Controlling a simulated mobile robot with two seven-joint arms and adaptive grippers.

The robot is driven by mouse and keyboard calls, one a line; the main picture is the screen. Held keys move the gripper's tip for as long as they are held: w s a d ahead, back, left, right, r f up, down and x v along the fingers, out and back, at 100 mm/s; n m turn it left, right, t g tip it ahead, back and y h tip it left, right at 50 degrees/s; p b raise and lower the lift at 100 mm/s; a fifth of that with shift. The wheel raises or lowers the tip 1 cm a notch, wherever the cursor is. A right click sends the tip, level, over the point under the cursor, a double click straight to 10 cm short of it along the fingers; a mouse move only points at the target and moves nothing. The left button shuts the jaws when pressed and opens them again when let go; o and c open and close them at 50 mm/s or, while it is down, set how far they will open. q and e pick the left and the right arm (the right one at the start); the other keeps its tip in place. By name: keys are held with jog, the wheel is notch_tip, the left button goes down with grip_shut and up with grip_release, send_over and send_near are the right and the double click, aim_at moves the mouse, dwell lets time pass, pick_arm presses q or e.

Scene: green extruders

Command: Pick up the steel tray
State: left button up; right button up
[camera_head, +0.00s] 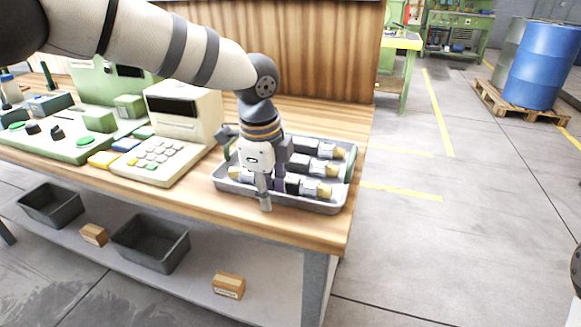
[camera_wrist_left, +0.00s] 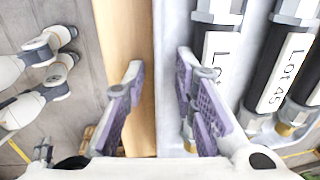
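The steel tray (camera_head: 318,207) lies on the wooden bench top near its right end, loaded with several black-and-silver cylinders with brass-coloured ends. My left gripper (camera_head: 272,193) points down at the tray's near long side. In the left wrist view, its two purple-padded fingers (camera_wrist_left: 159,66) stand apart, one outside over the bench edge and one inside the tray. The tray wall (camera_wrist_left: 170,95) lies between them, with visible gaps, so the gripper is open and not clamped on it. Labelled cylinders (camera_wrist_left: 285,70) lie close to the inner finger. My right gripper is not visible.
A beige keypad machine (camera_head: 160,155) stands left of the tray, with a green control console (camera_head: 60,145) beyond it. Dark bins (camera_head: 150,243) and small cartons (camera_head: 228,286) sit on the lower shelf.

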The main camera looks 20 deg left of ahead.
pick_arm(q)
grip_shut()
jog(key=shift+w+r, duration=0.1)
jog(key=shift+r, duration=0.15)
